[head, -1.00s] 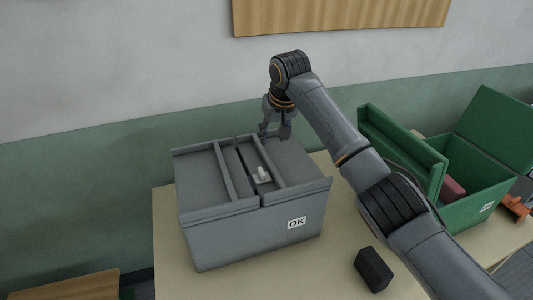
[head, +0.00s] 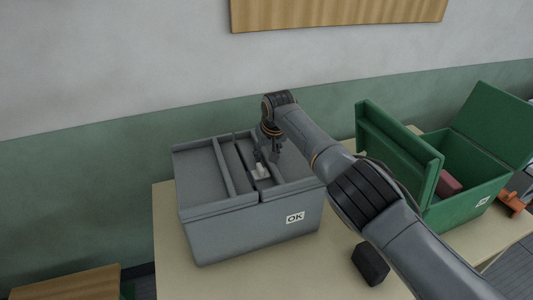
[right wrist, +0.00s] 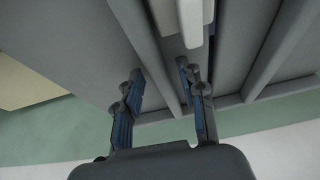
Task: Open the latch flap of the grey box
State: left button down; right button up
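The grey box (head: 250,238) stands on the table with an "OK" label on its front. Its top is closed, with raised ridges and a recessed channel between them. A small white latch piece (head: 262,173) sits in the channel; it also shows in the right wrist view (right wrist: 192,22), just ahead of the fingers. My right gripper (head: 268,157) is over the box top, close to the white piece. Contact with the white piece cannot be told. My left gripper is not in view.
An open green box (head: 463,209) stands at the right with a reddish block (head: 448,184) inside. An orange object (head: 511,203) lies beside it. A dark block (head: 370,264) is on the table (head: 170,240) under my right arm. A wall is behind.

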grip_shut()
dwell(0.3)
